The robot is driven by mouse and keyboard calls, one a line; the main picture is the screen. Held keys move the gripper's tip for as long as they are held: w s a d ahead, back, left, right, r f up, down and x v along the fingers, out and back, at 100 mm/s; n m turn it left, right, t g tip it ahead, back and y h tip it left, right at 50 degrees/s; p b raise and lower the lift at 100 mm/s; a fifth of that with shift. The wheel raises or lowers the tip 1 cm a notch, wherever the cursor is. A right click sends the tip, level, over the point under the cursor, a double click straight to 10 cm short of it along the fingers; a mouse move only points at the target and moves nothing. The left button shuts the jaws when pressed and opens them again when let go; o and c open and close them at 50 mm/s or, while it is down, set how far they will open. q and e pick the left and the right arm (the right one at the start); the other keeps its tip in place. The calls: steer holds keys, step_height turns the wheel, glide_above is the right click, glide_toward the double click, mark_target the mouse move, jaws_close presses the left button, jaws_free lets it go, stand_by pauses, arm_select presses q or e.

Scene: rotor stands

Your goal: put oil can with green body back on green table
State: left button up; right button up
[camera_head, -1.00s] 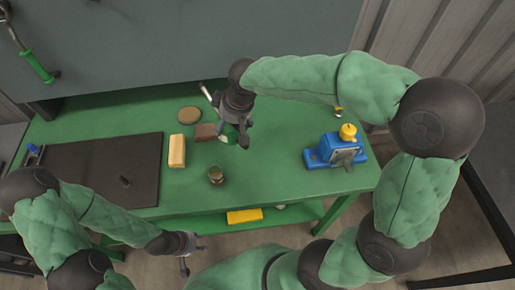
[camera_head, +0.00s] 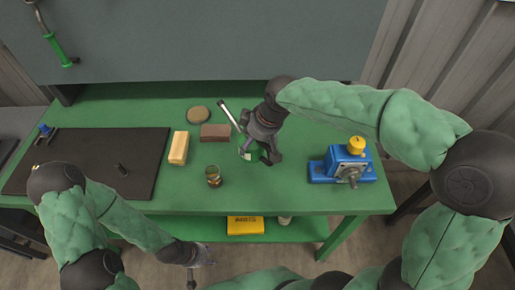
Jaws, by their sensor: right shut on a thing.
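The oil can with the green body (camera_head: 246,153) is in my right gripper (camera_head: 262,157), over the middle of the green table (camera_head: 285,200). Its pale spout (camera_head: 229,116) points up and to the left. Most of the can is hidden behind the fingers, and I cannot tell whether its base touches the tabletop. My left gripper (camera_head: 201,272) is in front of the table's near edge, empty, with its fingers apart.
A brown block (camera_head: 215,132), a yellow block (camera_head: 179,148), a tan disc (camera_head: 198,115) and a glass jar (camera_head: 213,176) stand left of the can. A blue device with a yellow cap (camera_head: 342,165) stands at right. A dark mat (camera_head: 85,160) covers the left. Clear tabletop lies between can and device.

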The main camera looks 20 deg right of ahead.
steer(key=w+f+b, duration=0.1)
steer(key=f, duration=0.2)
steer(key=w+d+f+b, duration=0.1)
steer(key=w+f, duration=0.1)
steer(key=f, duration=0.1)
steer(key=w+d+f+b, duration=0.1)
steer(key=f, duration=0.2)
steer(key=shift+w+d+b, duration=0.15)
steer(key=shift+w+b, duration=0.05)
steer(key=shift+b, duration=0.2)
steer(key=shift+r, duration=0.1)
steer(key=o, duration=1.6)
steer(key=shift+f, duration=0.2)
